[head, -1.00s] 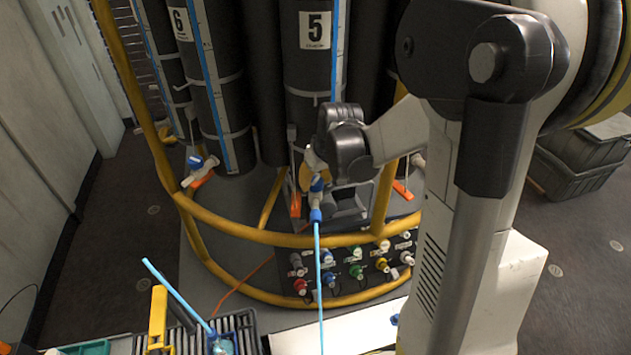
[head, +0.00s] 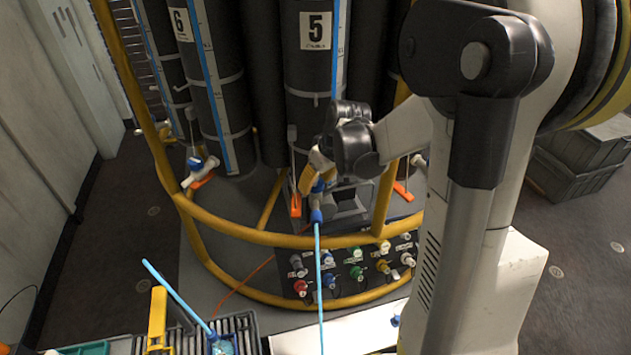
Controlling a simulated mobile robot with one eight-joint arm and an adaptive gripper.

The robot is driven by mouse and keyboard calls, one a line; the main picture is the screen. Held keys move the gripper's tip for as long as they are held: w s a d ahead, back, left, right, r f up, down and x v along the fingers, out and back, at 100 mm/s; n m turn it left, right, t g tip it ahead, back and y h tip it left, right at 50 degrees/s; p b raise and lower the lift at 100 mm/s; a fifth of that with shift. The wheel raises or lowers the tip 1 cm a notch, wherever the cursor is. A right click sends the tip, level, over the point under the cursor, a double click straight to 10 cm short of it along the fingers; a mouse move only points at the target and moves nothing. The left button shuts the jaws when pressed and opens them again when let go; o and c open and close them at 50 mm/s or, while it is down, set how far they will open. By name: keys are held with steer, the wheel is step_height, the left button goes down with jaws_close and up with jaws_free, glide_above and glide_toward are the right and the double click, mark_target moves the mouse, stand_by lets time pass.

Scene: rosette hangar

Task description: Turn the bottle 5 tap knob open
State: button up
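Bottle 5 (head: 304,85) is a tall black cylinder with a white "5" label, standing upright behind the yellow rail. Its tap knob (head: 318,186) shows as a small patch of blue low in front of the bottle, partly covered by my gripper. A blue fitting (head: 316,215) with a light blue hose (head: 319,270) sits just below it. My gripper (head: 314,175) is at the knob, with its yellowish finger parts close against or around it. Contact and the finger gap are too small and too covered to tell.
A yellow rail cage (head: 285,239) curves in front of the bottles. Bottle 6 (head: 200,85) stands to the left, with its own blue-knobbed tap (head: 195,163). A panel of coloured connectors (head: 355,268) is below the rail. Orange tags (head: 296,205) hang close by.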

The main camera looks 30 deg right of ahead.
steer(key=shift+o, duration=0.6)
steer(key=shift+r, duration=0.3)
steer(key=v, duration=1.1)
steer(key=shift+s+r, duration=0.2)
steer(key=s+a+f+m+t+b, duration=0.1)
steer(key=s+a+f+b, duration=0.2)
steer(key=s+a, duration=0.3)
steer(key=s+a+f+t+b, duration=0.1)
steer(key=s+a+f+b, duration=0.2)
steer(key=s+a, duration=0.4)
steer(key=a, duration=0.3)
steer(key=shift+s+f+m+t+h, duration=0.2)
steer(key=shift+f+m+t+h, duration=0.1)
steer(key=shift+f+m+t, duration=0.1)
